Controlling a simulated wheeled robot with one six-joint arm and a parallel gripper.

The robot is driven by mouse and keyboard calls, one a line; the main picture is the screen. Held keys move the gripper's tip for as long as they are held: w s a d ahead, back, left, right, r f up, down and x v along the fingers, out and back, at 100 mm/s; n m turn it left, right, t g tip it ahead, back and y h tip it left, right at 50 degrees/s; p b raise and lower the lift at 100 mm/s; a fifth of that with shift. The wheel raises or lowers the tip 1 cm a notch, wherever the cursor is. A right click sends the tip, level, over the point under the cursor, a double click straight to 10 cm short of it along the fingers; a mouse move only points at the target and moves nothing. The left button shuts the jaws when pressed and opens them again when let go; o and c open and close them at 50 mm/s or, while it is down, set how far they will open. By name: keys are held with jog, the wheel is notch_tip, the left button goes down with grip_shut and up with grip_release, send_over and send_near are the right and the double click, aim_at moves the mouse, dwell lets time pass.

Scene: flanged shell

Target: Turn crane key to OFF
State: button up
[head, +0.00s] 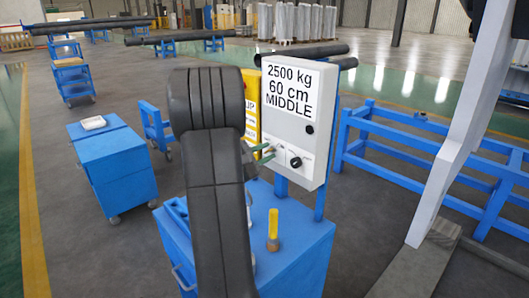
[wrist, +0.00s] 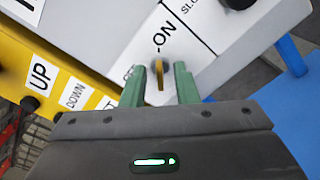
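The crane key (wrist: 160,84) is a small yellow-brass piece on the white control panel (wrist: 110,40) in the wrist view. It lies roughly in line with the ON label above it. A second label to its left is partly covered by a finger. My gripper (wrist: 160,70) has green fingers, one on each side of the key, with a visible gap on both sides. In the head view my gripper (head: 263,153) is at the lower left of the white panel (head: 312,137), which reads 2500 kg, 60 cm, MIDDLE. The key cannot be made out there.
A black knob (head: 295,162) sits right of my gripper on the panel. A yellow box (head: 251,90) with UP and DOWN labels adjoins the panel's left. Below is a blue cabinet (head: 300,240) with a yellow-handled tool (head: 273,228). Blue railings (head: 400,165) stand right.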

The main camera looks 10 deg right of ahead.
grip_shut()
